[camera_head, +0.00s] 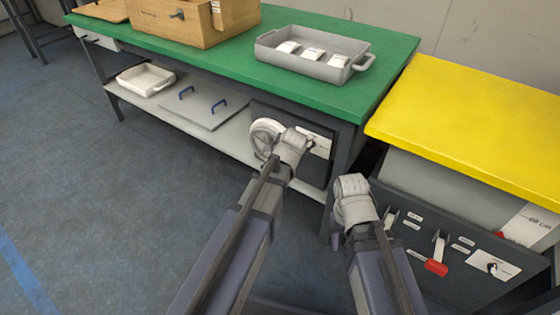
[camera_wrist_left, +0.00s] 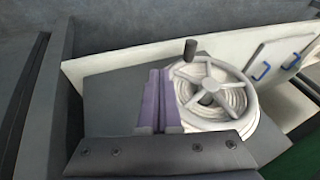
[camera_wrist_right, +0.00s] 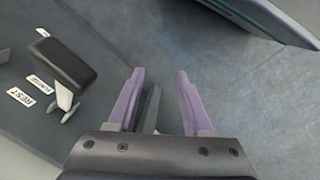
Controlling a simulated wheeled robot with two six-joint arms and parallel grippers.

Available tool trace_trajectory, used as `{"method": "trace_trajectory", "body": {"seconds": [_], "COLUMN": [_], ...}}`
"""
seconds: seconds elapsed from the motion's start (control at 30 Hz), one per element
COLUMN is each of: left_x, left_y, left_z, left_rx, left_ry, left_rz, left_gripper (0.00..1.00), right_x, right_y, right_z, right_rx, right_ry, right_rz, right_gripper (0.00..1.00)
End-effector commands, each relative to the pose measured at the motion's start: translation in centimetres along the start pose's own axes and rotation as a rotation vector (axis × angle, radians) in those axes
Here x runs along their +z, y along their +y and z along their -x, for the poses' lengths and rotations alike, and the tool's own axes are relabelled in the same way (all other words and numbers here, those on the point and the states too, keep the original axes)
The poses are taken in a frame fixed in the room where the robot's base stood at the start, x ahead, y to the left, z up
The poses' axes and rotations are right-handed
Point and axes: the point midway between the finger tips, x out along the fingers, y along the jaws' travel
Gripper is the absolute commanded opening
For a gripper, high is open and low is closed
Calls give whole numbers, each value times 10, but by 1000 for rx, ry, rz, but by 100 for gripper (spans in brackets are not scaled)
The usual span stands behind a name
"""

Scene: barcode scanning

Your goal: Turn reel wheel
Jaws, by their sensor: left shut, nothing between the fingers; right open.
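The reel wheel (camera_head: 262,137) is a pale spoked wheel on a dark panel (camera_head: 318,168) under the green table's right end. In the left wrist view the reel wheel (camera_wrist_left: 237,86) shows spokes, a round hub and coiled pale line behind; a short black crank knob (camera_wrist_left: 190,48) stands out from its rim. My left gripper (camera_wrist_left: 160,72) has its fingers pressed together beside the wheel's left edge; I cannot tell whether they touch it. In the head view its wrist hides part of the reel. My right gripper (camera_wrist_right: 160,75) is open and empty, at the dark cabinet's front.
The green table (camera_head: 225,52) carries a grey tray (camera_head: 352,72) and a cardboard box (camera_head: 165,22). The lower shelf (camera_head: 128,97) holds a white bin (camera_head: 133,84) and a grey board with blue handles (camera_head: 205,112). A yellow-topped cabinet (camera_head: 470,105) with levers stands right. The floor at left is clear.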

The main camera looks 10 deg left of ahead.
Motion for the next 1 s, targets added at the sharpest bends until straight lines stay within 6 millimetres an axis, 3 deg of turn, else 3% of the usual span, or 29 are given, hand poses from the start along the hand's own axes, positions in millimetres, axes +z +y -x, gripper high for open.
{"method": "trace_trajectory", "body": {"seconds": [0.03,0.1,0.3,0.8,0.87,1.0], "left_x": [-1,0,0,2,7,40], "left_y": [-1,0,4,6,12,46], "left_z": [15,24,39,44,51,89], "left_rx": [0,0,0,2,14,90], "left_ry": [0,0,0,-3,-16,-116], "left_rz": [-2,-2,-1,-1,-3,-19], "left_gripper": [0,0,0,0,0,0], "right_x": [1,1,2,2,2,4], "right_y": [1,2,3,4,4,6], "right_z": [13,21,33,36,40,61], "right_rx": [0,0,0,0,0,1], "right_ry": [0,-1,-1,0,-1,-1], "right_rz": [1,2,6,8,8,9], "right_gripper": [50,50,50,50,50,50]}}
